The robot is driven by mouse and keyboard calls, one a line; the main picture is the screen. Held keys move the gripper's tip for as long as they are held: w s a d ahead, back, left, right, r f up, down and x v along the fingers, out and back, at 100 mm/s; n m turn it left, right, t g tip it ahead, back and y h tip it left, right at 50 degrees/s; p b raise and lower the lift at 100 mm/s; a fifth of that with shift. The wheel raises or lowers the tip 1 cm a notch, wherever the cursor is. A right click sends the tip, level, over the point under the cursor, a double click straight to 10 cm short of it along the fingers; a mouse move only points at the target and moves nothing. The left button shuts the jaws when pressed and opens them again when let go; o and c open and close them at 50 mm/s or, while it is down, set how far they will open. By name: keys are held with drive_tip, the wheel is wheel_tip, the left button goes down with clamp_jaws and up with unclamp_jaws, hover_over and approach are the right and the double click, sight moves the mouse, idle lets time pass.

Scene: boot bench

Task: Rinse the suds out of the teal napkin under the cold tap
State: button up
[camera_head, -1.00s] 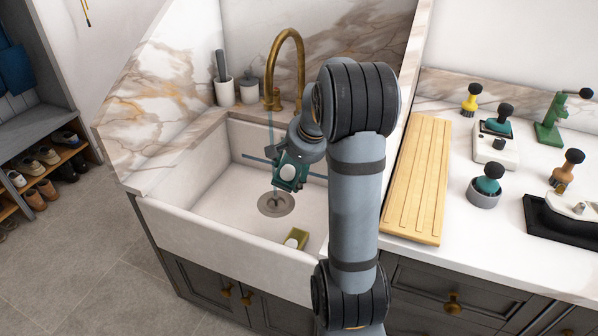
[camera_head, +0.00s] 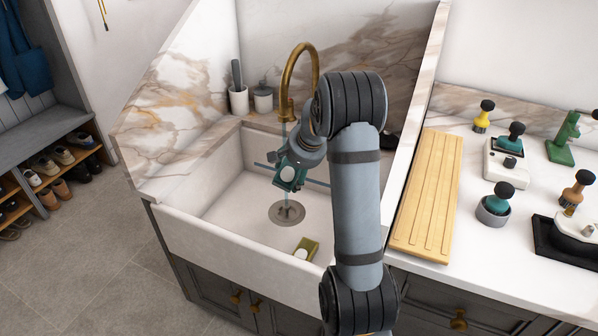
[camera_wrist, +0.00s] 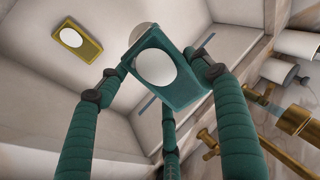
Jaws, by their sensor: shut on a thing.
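The teal napkin (camera_wrist: 186,89) shows as a blocky teal piece with a white round patch on its face. My gripper (camera_wrist: 165,76) has teal segmented fingers shut around it. In the head view, the napkin (camera_head: 288,174) is held above the sink floor, near the drain (camera_head: 287,213). The brass tap (camera_head: 288,105) arches above. A thin, faint bluish stream (camera_head: 284,131) runs down from its spout toward my gripper. Whether the water strikes the napkin itself is hard to tell. My wrist hides part of the stream.
An olive block with a white patch (camera_head: 308,246) lies on the sink floor; the white sink (camera_head: 215,250) has a high front wall. Two containers (camera_head: 239,100) stand left of the tap. A ribbed wooden board (camera_head: 428,200) and several knobbed brushes (camera_head: 494,205) occupy the right counter.

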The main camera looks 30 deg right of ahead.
sight(287, 161)
drive_tip(key=w+f+p, duration=0.1)
drive_tip(key=w+p, duration=0.2)
drive_tip(key=w, duration=0.4)
drive_tip(key=shift+f, duration=0.2)
drive_tip(key=shift+w, duration=0.1)
drive_tip(key=shift+d, duration=0.15)
idle(0.4)
drive_tip(key=shift+s+d+b, duration=0.3)
drive_tip(key=shift+s+b, duration=0.05)
drive_tip(key=shift+s, duration=0.05)
drive_tip(key=shift+w+a, duration=0.1)
drive_tip(key=shift+w+a, duration=0.3)
drive_tip(key=shift+a, duration=0.05)
drive_tip(key=shift+s+d, duration=0.1)
